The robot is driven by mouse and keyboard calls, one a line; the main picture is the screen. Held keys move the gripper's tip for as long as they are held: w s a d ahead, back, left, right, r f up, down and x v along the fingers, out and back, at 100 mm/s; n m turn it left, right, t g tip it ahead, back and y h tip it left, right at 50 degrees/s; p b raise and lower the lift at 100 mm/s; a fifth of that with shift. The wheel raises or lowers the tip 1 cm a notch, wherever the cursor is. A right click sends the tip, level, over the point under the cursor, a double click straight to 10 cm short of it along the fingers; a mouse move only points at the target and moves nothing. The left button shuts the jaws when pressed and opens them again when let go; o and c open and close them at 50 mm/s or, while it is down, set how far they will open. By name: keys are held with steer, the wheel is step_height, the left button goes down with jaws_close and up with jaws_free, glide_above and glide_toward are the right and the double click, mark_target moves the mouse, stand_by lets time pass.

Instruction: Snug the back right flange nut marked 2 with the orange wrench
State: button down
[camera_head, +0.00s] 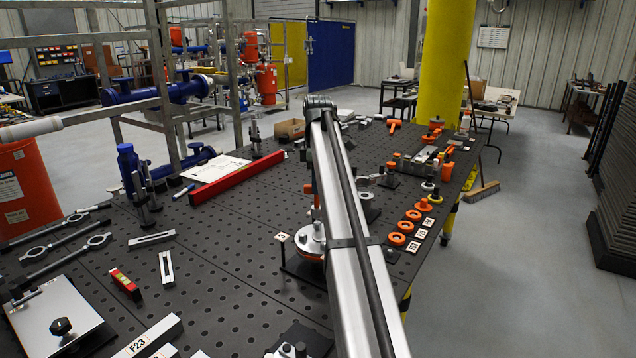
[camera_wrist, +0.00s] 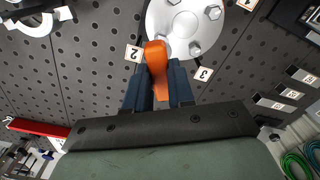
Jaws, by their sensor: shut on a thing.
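The orange wrench (camera_wrist: 156,62) is held between the dark blue fingers of my gripper (camera_wrist: 159,82) in the wrist view. Its far end reaches the edge of the round grey flange (camera_wrist: 183,30), beside the tag marked 2 (camera_wrist: 133,53). The wrench end covers most of what lies there, so I cannot tell whether it is seated on that nut. Other nuts show on the flange, one (camera_wrist: 194,48) near the tag marked 3 (camera_wrist: 203,73). In the head view the flange (camera_head: 309,240) is partly behind my arm, and my gripper is hidden.
Orange rings (camera_head: 397,239) with tags lie right of the flange, near the table's right edge. A red beam (camera_head: 236,179) lies behind to the left. A red level (camera_head: 125,284) and slotted bars lie at front left. Bare perforated tabletop (camera_head: 225,250) lies left of the flange.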

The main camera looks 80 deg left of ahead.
steer(key=shift+f, duration=1.75)
stand_by(1.5)
steer(key=shift+m, duration=1.7)
steer(key=shift+d+f+m, duration=0.1)
steer(key=shift+m, duration=1.6)
